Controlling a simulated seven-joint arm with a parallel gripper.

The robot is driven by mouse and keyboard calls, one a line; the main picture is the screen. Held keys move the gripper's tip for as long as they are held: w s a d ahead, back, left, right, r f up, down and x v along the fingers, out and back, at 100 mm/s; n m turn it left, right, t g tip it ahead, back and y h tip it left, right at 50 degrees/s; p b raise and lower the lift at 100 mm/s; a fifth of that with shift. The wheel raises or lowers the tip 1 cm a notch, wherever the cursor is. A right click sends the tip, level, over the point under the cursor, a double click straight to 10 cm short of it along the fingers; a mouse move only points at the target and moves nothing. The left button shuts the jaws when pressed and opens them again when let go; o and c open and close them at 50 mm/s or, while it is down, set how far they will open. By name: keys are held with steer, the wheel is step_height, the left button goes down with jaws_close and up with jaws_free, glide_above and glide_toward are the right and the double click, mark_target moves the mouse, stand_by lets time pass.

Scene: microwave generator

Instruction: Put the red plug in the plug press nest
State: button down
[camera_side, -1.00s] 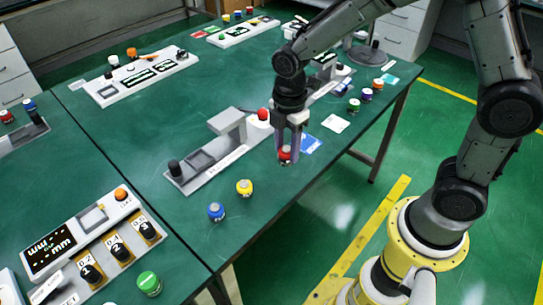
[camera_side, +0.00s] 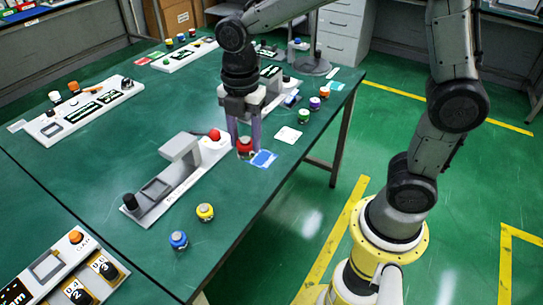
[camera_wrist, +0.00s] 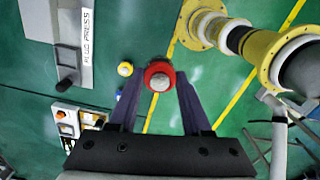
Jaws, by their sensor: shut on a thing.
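The red plug (camera_side: 245,147) has a pale top and is between the fingers of my gripper (camera_side: 244,143). My gripper is shut on it and holds it above the green table, close to the blue card. The wrist view shows the red plug (camera_wrist: 159,77) at the fingertips. The grey plug press (camera_side: 181,150) stands left of my gripper. It has a raised block, a red button (camera_side: 214,135), a square recessed area (camera_side: 155,190) and a black knob (camera_side: 130,203). I cannot tell whether this recess is the nest. The labelled press (camera_wrist: 84,40) is at upper left in the wrist view.
A yellow plug (camera_side: 205,212) and a blue plug (camera_side: 178,240) stand in front of the press. A blue card (camera_side: 263,159) and white card (camera_side: 288,135) lie to the right. Another grey station (camera_side: 272,92) stands behind my gripper.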

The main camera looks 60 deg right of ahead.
steer(key=w+a+r+n, duration=0.1)
steer(key=w+a+n, duration=0.15)
steer(key=w, duration=0.55)
steer(key=w+a+r+n, duration=0.1)
steer(key=w+a, duration=0.2)
steer(key=w, duration=0.6)
steer(key=w+a+f+n, duration=0.2)
steer(key=w+a+f, duration=0.1)
steer(key=w+f, duration=0.25)
steer(key=shift+w+a+f, duration=0.25)
steer(key=shift+a+f, duration=0.05)
steer(key=shift+f, duration=1.65)
steer(key=shift+w+a+f, duration=0.3)
steer(key=shift+a+f, duration=0.05)
steer(key=shift+f, duration=1.6)
steer(key=shift+w+a+f, duration=0.25)
steer(key=shift+a+f, duration=0.05)
steer(key=shift+f, duration=1.65)
steer(key=shift+f, duration=0.6)
steer(key=shift+c, duration=1.3)
jaws_free()
